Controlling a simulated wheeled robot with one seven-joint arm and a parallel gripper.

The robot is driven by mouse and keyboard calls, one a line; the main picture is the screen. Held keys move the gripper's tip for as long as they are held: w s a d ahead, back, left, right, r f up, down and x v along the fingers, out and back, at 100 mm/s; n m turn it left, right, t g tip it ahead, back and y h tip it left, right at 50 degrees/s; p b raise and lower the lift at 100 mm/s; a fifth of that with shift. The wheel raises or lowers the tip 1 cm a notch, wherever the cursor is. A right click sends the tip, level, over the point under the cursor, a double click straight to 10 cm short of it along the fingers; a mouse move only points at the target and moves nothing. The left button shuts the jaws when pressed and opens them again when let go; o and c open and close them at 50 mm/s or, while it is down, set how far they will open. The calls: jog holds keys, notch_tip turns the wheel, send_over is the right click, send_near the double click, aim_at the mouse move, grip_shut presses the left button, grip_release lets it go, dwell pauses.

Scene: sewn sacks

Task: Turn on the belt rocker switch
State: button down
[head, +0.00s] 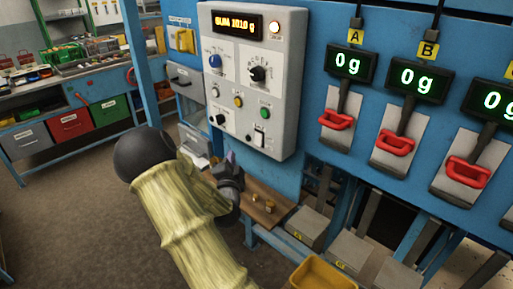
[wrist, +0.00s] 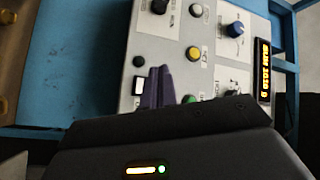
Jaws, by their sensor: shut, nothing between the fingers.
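The grey control panel (head: 287,60) stands upright on a blue frame. A small black-and-white rocker switch (head: 259,136) sits at its lower right; I take this for the belt rocker. In the wrist view the rocker (wrist: 138,84) shows just left of my fingers, partly covered. My gripper (head: 230,157) is below and left of it in the head view, its dark purple fingers shut and empty. The fingers also show in the wrist view (wrist: 158,87), in front of the panel. I cannot tell whether they touch it, nor which way the rocker is set.
The panel's display (head: 239,24) reads "SUM 1010 g". A green button (head: 264,113), yellow button (head: 238,101) and blue knob (head: 214,62) are close by. Scales with red handles (head: 338,121) are at right. A wooden tray (head: 262,207) and yellow bin (head: 322,275) lie below.

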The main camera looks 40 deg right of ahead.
aim_at(258, 139)
jog(key=shift+r, duration=0.2)
jog(key=shift+d, duration=0.1)
jog(key=d+f, duration=0.1)
jog(key=d, duration=0.7)
jog(key=shift+w+d, duration=0.25)
jog(key=shift+d, duration=0.05)
jog(key=shift+d+f, duration=0.15)
dwell(1.9)
jog(key=shift+d+b, duration=0.3)
jog(key=shift+b, duration=0.25)
